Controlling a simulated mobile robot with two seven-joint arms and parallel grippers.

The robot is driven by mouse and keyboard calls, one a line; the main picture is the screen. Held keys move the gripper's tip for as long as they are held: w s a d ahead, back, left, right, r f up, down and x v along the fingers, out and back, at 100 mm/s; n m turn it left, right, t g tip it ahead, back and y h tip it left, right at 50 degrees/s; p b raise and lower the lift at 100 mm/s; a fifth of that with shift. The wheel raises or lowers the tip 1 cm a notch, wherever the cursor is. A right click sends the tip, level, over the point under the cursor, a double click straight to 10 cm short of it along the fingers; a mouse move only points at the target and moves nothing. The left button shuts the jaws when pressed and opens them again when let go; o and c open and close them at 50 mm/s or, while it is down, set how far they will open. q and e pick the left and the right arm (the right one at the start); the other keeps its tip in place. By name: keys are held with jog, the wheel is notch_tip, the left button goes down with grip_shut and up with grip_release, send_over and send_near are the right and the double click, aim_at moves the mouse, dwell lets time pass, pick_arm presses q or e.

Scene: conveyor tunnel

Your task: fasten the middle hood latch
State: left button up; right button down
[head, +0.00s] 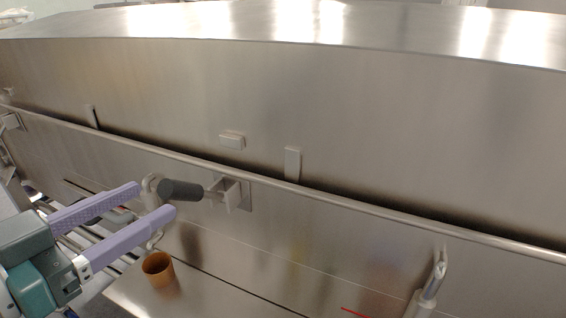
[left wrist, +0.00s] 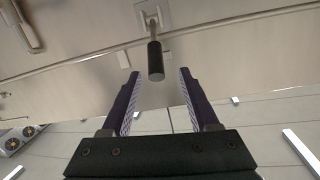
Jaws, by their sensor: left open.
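The middle hood latch has a dark cylindrical handle (head: 182,190) and a metal bracket (head: 235,193) on the steel wall just under the long rail. The handle sticks out to the left, towards my left gripper. My left gripper (head: 156,198) has two lilac fingers, open and empty, pointing at the handle. In the left wrist view, the handle (left wrist: 155,62) hangs between the open fingertips (left wrist: 159,75), nearer the left one, with no clear contact. A small raised block (head: 232,140) sits on the hood above the bracket. My right gripper is not in view.
The steel hood (head: 400,120) spans the picture, with a rail (head: 370,207) along its lower edge. An upright tab (head: 293,163) stands right of the latch. An orange-brown cup (head: 157,267) is below my fingers. A metal loop on a pale rod (head: 430,290) is at lower right.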

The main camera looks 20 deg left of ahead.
aim_at(196, 194)
pick_arm(q)
jog(key=shift+m+t+h, duration=0.4)
jog(key=shift+t+h, duration=0.3)
jog(key=shift+h, duration=0.1)
jog(key=x, duration=0.5)
jog(key=f+b+x, duration=0.1)
jog(key=x, duration=0.2)
jog(key=shift+w+f, duration=0.1)
jog(key=shift+w+d+f, duration=0.1)
jog(key=shift+w+d, duration=0.1)
jog(key=shift+w, duration=0.45)
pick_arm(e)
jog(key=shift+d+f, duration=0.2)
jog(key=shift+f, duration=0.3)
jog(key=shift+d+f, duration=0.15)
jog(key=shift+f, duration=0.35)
pick_arm(q)
jog(key=shift+c, duration=0.3)
grip_shut()
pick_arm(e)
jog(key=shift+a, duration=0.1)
